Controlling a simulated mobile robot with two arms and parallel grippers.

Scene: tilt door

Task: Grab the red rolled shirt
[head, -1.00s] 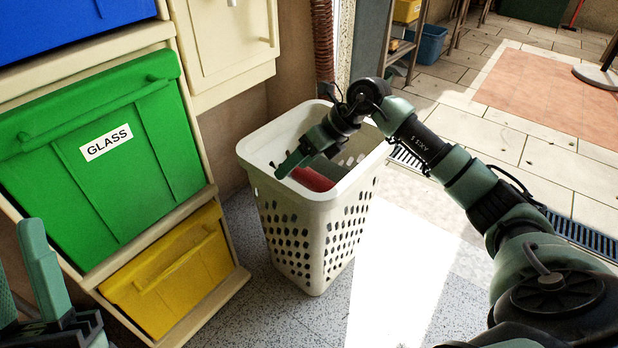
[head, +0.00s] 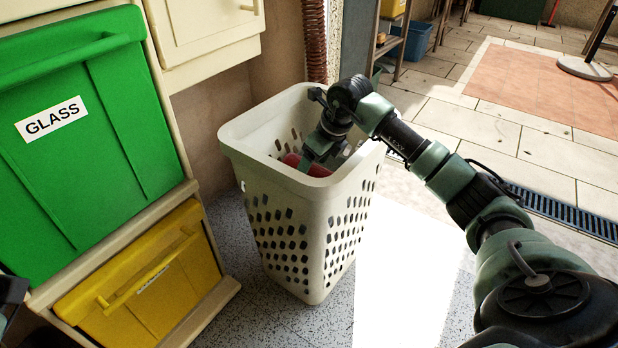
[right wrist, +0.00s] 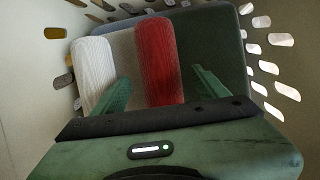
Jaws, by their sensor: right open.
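In the head view my right gripper (head: 322,152) reaches down into the basket, and only a bit of the red shirt (head: 318,171) shows over the rim. Only a dark bit of my left gripper (head: 10,292) shows at the left edge.
The perforated basket walls surround my right gripper closely. To the left are a green GLASS bin (head: 90,150) and a yellow bin (head: 145,280). The sunlit floor right of the basket is clear.

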